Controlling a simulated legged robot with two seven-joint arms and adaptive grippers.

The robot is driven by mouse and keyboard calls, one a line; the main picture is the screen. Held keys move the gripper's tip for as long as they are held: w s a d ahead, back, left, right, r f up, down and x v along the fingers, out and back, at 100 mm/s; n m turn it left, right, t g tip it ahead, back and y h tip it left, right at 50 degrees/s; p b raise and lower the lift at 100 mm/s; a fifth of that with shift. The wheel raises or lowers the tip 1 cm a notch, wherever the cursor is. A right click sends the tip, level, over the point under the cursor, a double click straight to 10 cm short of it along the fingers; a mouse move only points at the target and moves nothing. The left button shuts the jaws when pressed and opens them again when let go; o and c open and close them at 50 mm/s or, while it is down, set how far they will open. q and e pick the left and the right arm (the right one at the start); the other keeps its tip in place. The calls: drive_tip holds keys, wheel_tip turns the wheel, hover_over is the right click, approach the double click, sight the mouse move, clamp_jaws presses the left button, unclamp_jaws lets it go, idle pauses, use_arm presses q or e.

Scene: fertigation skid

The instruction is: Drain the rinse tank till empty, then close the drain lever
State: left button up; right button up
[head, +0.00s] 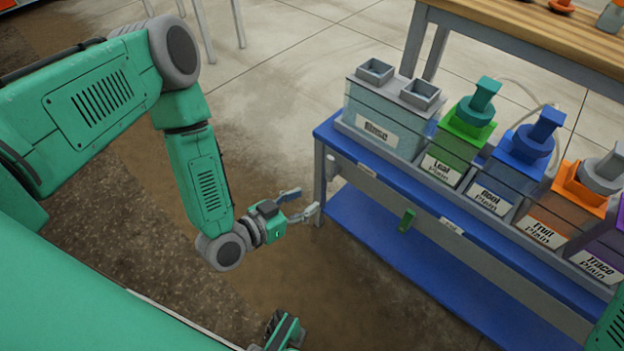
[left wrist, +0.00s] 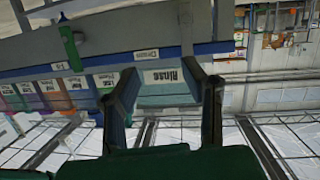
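The Rinse tank (head: 385,118) is a pale, see-through box with two grey square caps, at the left end of the blue-topped rack. I cannot tell its water level. A Drain label (head: 367,171) is on the rack's front edge below it; I cannot make out a drain lever there. A green lever (head: 407,220) hangs farther right, near another small label. My left gripper (head: 302,203) is open and empty, left of the rack's front corner. In the left wrist view, the Rinse tank (left wrist: 167,76) shows between the open fingers. My right gripper is out of view.
Green Leaf (head: 457,145), blue Root (head: 510,170), orange Fruit (head: 560,208) and purple Trace (head: 607,245) tanks stand in a row right of Rinse. A blue lower shelf (head: 400,250) lies beneath. A wooden bench (head: 530,25) is behind. The floor left of the rack is clear.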

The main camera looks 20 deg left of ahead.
sight(329, 160)
use_arm(q)
drive_tip(key=w+t+b, duration=0.1)
drive_tip(key=w+b, duration=0.1)
drive_tip(key=w, duration=0.2)
drive_tip(key=w+t+b, duration=0.1)
drive_tip(key=w+b, duration=0.1)
drive_tip(key=w, duration=0.2)
drive_tip(key=w+d+t+b, duration=0.1)
drive_tip(key=w+b, duration=0.1)
drive_tip(key=w, duration=0.3)
drive_tip(key=shift+r+y, duration=0.2)
drive_tip(key=shift+y, duration=0.1)
drive_tip(key=shift+w+d+r, duration=0.1)
drive_tip(key=shift+w+d, duration=0.2)
drive_tip(key=shift+w, duration=0.15)
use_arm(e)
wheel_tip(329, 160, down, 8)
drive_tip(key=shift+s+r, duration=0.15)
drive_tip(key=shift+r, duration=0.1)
use_arm(q)
drive_tip(key=shift+a, duration=0.1)
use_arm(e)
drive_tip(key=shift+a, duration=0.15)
use_arm(q)
clamp_jaws()
